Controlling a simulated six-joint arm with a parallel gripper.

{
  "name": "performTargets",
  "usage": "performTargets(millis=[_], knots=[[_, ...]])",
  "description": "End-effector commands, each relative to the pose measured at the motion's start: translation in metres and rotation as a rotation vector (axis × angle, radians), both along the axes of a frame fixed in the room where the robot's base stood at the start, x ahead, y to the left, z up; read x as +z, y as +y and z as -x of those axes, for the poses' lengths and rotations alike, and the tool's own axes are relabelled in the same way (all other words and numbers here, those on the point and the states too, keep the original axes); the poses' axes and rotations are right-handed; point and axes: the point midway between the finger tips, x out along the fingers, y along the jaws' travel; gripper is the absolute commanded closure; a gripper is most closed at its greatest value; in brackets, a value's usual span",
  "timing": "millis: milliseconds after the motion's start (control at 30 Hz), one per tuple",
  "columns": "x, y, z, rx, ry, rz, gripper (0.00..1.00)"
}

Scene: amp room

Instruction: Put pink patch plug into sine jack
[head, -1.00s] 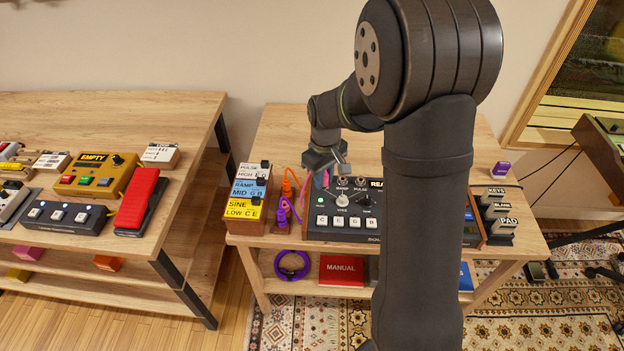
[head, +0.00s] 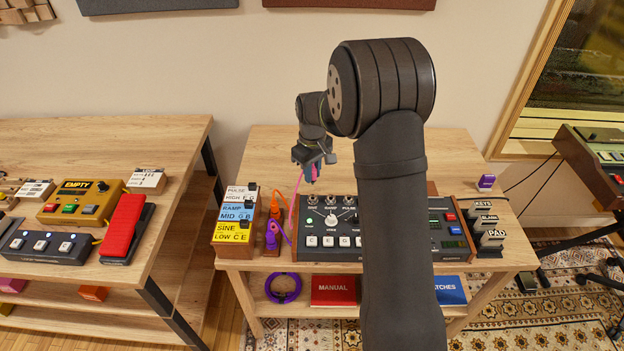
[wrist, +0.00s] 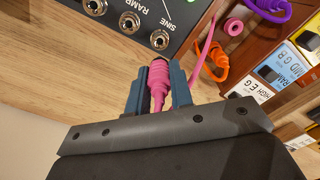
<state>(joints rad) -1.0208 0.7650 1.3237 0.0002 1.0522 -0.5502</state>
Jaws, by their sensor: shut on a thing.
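My gripper (head: 313,172) is shut on the pink patch plug (wrist: 160,82), which sits between its two blue fingers in the wrist view. The plug's ribbed pink body points toward the sine jack (wrist: 160,40), a round metal socket on the dark synth panel (wrist: 95,7). The plug's tip shows just short of that jack in the picture; I cannot tell the height gap. The ramp jack (wrist: 128,22) is beside it. In the head view my gripper hangs above the back of the panel (head: 382,242). The pink cable (head: 296,195) trails down on the left.
Orange (head: 275,208) and purple (head: 271,236) plugs stand left of the panel, by a stack of labelled blocks (head: 238,213). Labelled blocks (head: 492,238) stand at the right. The wooden table (head: 270,160) is bare behind the panel.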

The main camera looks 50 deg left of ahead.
Motion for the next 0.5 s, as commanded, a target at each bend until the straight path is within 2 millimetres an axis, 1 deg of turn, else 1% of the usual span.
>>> performTargets(millis=[167, 500], knots=[[-0.009, 0.0, 0.0, 0.0, 0.001, 0.001, 1.0], [-0.036, -0.001, 0.0, 0.0, 0.001, 0.001, 1.0]])
